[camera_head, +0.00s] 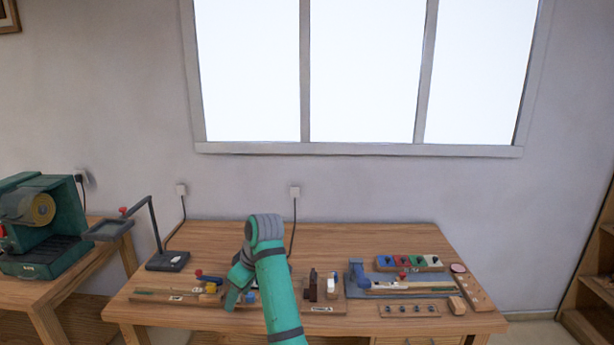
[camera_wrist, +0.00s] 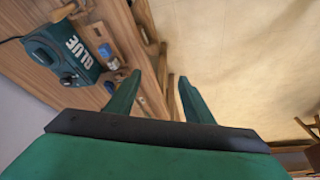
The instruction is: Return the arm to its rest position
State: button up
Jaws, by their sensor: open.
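My green arm (camera_head: 275,290) rises from the bottom of the head view in front of the workbench and bends at a grey joint (camera_head: 265,228). Green parts of its far end show just left of the arm, over the bench. In the wrist view my gripper (camera_wrist: 159,80) has its two green fingers spread apart with nothing between them. Beyond them lie the bench edge and a pale floor (camera_wrist: 230,50). In the head view the arm hides part of the bench's middle, and the fingertips are not clear.
The wooden workbench (camera_head: 350,235) carries tools, blocks and trays on both sides of my arm. A lamp-like stand (camera_head: 168,261) is at its left. A side table (camera_head: 60,290) holds a green machine (camera_head: 45,225). The wrist view shows a teal box marked GLUE (camera_wrist: 65,52).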

jog(key=s+a+f+m+t+y, duration=0.1)
jog(key=s+f+m+t, duration=0.1)
jog(key=f, duration=0.9)
jog(key=s+f+m+t+y, duration=0.1)
jog(key=s+f+m, duration=0.15)
jog(key=f, duration=0.85)
jog(key=s+d+f+m+t+h, duration=0.1)
jog(key=s+d+f+m+t, duration=0.15)
jog(key=s+f, duration=0.45)
jog(key=s+d+f+m+t+h, duration=0.1)
jog(key=s+d+f+m+t, duration=0.15)
jog(key=s+f, duration=0.5)
jog(key=s+d+r+m+t+h, duration=0.15)
jog(key=s+d, duration=0.35)
jog(key=s, duration=0.5)
jog(key=s+d+r+m+t+h, duration=0.1)
jog(key=s+d+r, duration=0.25)
jog(key=s, duration=0.75)
jog(key=s+d+r+m+t+h, duration=0.1)
jog(key=s+d+r+t, duration=0.2)
jog(key=s+r, duration=1.2)
jog(key=d, duration=0.3)
jog(key=shift+r+h, duration=0.25)
jog(key=shift+h, duration=0.1)
jog(key=shift+s, duration=0.1)
